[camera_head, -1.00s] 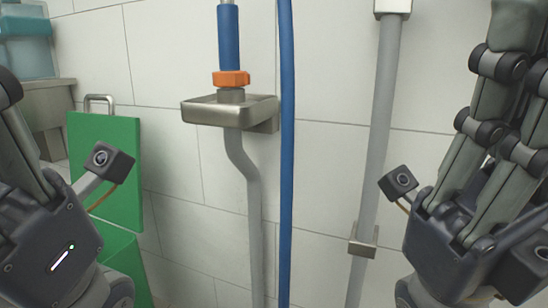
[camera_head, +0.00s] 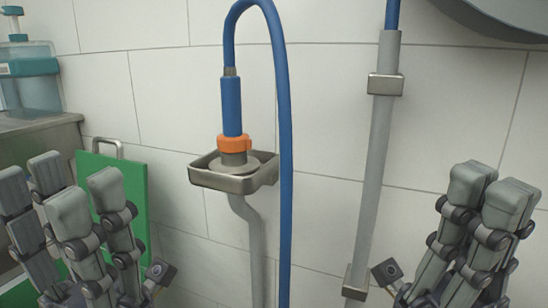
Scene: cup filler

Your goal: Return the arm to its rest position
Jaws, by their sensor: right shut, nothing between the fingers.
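My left gripper (camera_head: 66,195) is at the lower left, fingers pointing up and spread apart with a gap between them. It is open and I see nothing in it. It covers part of the green board (camera_head: 131,171) behind it. My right gripper (camera_head: 492,190) is at the lower right, fingers pointing up and close together. It is shut and empty. Both grippers are apart from the hose and the pipes, and most of both arms is out of view.
A blue hose (camera_head: 284,190) with an orange collar (camera_head: 234,144) sits in a metal wall holder (camera_head: 205,178). A grey pipe (camera_head: 375,170) runs up the wall at right. A teal-topped bottle (camera_head: 30,82) stands on a counter (camera_head: 40,128).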

